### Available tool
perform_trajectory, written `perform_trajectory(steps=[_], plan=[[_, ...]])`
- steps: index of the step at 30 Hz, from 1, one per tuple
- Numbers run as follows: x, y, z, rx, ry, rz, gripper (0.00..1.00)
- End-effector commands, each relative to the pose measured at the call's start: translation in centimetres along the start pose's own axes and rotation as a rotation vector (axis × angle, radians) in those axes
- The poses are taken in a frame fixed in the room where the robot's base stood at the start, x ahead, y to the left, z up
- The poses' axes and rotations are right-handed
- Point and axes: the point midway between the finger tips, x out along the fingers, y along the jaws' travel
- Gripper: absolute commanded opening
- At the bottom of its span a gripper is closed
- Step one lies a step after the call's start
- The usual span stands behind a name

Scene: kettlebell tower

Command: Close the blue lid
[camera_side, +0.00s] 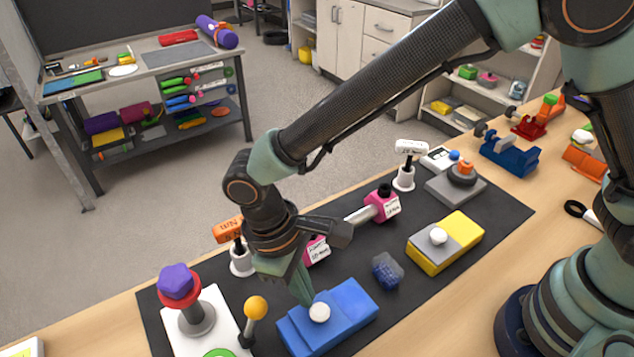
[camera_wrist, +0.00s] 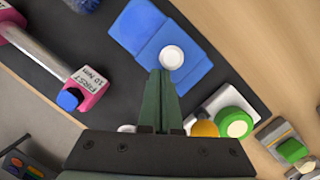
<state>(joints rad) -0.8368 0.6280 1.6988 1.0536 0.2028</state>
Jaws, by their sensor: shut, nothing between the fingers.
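A blue box (camera_side: 354,303) stands at the front of the dark mat. Its blue lid (camera_side: 298,333), with a round white knob (camera_side: 320,312), is at the box's left part in the side view. In the wrist view the blue lid (camera_wrist: 183,77) looks slightly offset from the blue box (camera_wrist: 140,24), with the white knob (camera_wrist: 172,57) near their border. My gripper (camera_side: 306,298) is shut and empty, fingers pointing down just beside the knob. In the wrist view my gripper's tips (camera_wrist: 161,76) end right at the knob's edge; I cannot tell if they touch.
A yellow-topped lever (camera_side: 255,308) and a purple knob on a post (camera_side: 179,283) are at left. A pink-ended bar (camera_side: 380,202) lies behind my gripper.

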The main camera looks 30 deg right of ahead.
Motion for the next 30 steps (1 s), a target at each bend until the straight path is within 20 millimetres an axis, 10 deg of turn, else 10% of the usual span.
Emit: perform_trajectory(steps=[12, 30], plan=[[0.9, 4.0, 3.0, -0.001, -0.010, -0.021, 0.00], [0.5, 4.0, 0.9, 0.000, -0.008, -0.023, 0.00]])
